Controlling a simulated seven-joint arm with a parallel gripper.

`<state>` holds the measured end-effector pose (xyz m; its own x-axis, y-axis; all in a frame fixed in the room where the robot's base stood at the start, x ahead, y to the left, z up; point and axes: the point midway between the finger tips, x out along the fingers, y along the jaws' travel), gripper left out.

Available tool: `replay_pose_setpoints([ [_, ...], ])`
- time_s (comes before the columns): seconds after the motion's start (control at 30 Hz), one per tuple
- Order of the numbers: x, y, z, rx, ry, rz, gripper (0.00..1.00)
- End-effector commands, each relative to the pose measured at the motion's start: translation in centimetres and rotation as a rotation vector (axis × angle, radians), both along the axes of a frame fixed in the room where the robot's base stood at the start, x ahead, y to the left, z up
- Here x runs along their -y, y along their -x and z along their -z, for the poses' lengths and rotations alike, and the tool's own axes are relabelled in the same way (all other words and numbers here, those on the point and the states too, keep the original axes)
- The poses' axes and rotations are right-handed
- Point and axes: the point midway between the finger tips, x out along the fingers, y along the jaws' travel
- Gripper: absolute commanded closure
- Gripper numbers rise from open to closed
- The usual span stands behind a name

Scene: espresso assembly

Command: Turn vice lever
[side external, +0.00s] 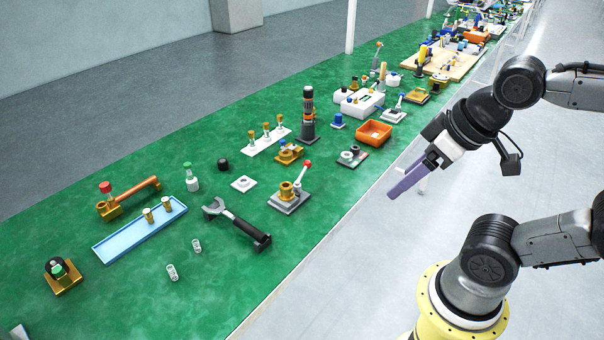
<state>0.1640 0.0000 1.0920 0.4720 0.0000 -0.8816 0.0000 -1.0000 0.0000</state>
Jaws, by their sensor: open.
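The likely vice (287,192) is a brass-coloured fitting on a grey square base, standing on the green bench top right of the wrench. Its lever (303,173) is a pale rod with a red ball knob, tilted up to the right. My gripper (396,191), with long purple fingers, is open and empty. It hangs in the air to the right of the vice, beyond the bench's right edge in the picture, and touches nothing. Another brass block with a red knob and a copper-coloured handle (136,190) lies at the left.
A large wrench (236,222) lies just left of the vice. An orange bin (374,133), a grey plate with small parts (352,156) and a tall dark tool (308,115) stand behind it. A blue tray (120,246) is at the left.

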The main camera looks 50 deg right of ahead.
Motion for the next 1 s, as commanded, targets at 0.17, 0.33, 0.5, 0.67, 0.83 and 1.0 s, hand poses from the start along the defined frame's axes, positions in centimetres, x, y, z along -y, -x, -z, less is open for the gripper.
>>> replay_pose_setpoints([
  [0.17, 0.0, 0.0, 0.0, -0.001, -0.023, 0.041, 0.36],
  [0.33, -0.3, -2.0, -3.3, 0.061, -0.125, 0.187, 0.36],
  [0.5, 0.0, -6.5, -6.7, 0.068, -0.228, 0.358, 0.36],
  [0.67, 1.1, -11.6, -8.7, 0.051, -0.308, 0.519, 0.36],
  [0.83, 3.5, -18.3, -9.1, 0.016, -0.389, 0.712, 0.36],
  [1.0, 7.0, -24.8, -7.3, -0.029, -0.451, 0.894, 0.36],
])
